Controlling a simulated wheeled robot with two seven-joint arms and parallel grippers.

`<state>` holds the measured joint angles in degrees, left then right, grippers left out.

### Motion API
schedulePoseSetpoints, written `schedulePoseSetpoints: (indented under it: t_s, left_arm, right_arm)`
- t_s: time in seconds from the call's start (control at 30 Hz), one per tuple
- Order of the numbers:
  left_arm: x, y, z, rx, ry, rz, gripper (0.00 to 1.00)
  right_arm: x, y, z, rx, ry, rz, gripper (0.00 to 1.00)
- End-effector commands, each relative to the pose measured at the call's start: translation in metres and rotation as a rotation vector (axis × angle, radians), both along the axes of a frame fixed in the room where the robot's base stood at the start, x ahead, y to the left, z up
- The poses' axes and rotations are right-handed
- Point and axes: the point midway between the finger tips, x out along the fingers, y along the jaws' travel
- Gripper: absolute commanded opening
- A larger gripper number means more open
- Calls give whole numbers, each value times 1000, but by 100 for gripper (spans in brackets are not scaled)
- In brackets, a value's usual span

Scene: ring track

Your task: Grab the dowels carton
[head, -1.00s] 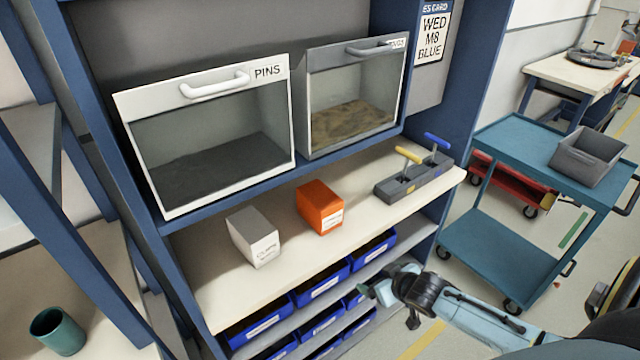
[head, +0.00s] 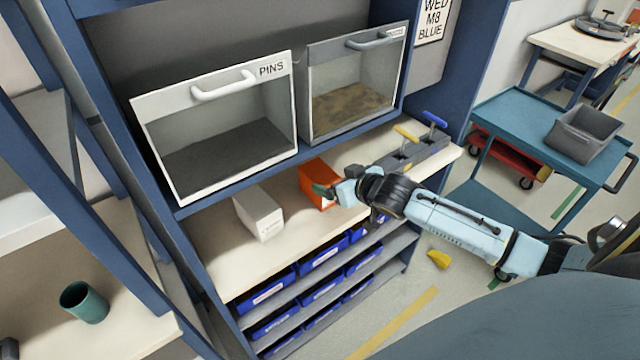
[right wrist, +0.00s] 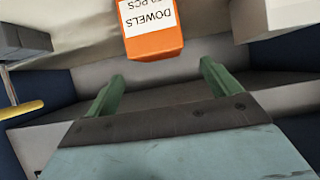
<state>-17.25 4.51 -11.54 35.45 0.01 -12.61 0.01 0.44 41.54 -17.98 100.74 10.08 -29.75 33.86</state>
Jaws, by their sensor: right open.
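The orange dowels carton (head: 316,178) stands on the beige shelf board, partly hidden by my right gripper in the head view. In the right wrist view the carton (right wrist: 152,42) shows its white label reading DOWELS, upside down, just beyond the fingertips. My right gripper (head: 328,191) is at the front of the carton in the head view. In the right wrist view its two green fingers (right wrist: 160,78) are spread apart with nothing between them. Whether they touch the carton cannot be told. My left gripper is not in view.
A white carton (head: 259,214) stands left of the dowels carton. A grey block with yellow and blue handles (head: 415,152) stands to its right. Above are the PINS bin (head: 215,90) and another bin (head: 352,85). Blue trays (head: 322,257) fill the shelves below. A yellow piece (head: 438,260) lies on the floor.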

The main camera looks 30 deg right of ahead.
Motion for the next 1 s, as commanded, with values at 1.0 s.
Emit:
schedulePoseSetpoints:
  t_s: [1.0]
  left_arm:
    - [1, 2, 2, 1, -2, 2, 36]
  right_arm:
    - [53, 3, -28, -1, 0, 0, 83]
